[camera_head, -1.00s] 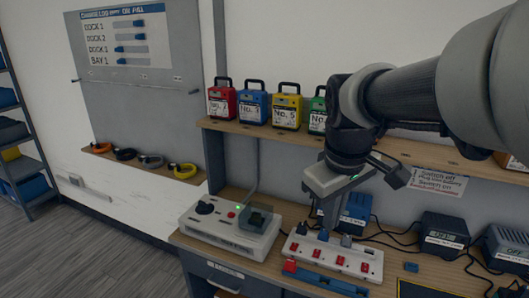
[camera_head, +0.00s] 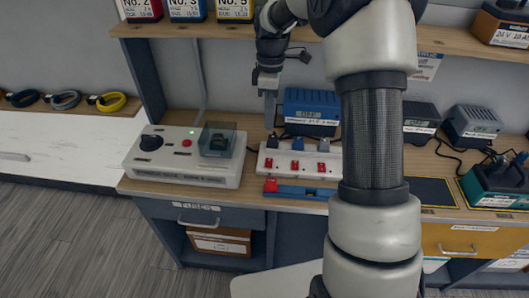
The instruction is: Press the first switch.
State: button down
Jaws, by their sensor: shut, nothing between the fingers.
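The white power strip (camera_head: 284,165) lies on the workbench, with a row of red switches along it. The leftmost switch (camera_head: 269,163) is in plain view, with two more red switches (camera_head: 297,165) to its right. My arm hides the strip's right end. My gripper (camera_head: 270,127) is shut and empty, its fingers pointing down over the strip's left end, behind the leftmost switch in the picture. A dark plug (camera_head: 272,141) sits just below the fingertips. I cannot tell whether they touch it.
A control box (camera_head: 160,173) with a black knob, red button and clear cover stands left of the strip. A blue holder with a red end (camera_head: 270,185) lies in front. Chargers (camera_head: 312,108) with cables stand behind and right. A shelf (camera_head: 180,29) runs above.

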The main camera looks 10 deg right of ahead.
aim_at(268, 165)
dwell(0.3)
jog(key=f, duration=0.4)
jog(key=s+f+b, duration=0.1)
jog(key=f, duration=0.9)
jog(key=shift+s+a, duration=0.25)
jog(key=shift+s, duration=0.1)
jog(key=shift+s+f+b, duration=0.15)
jog(key=shift+f+b, duration=0.15)
jog(key=shift+b, duration=0.05)
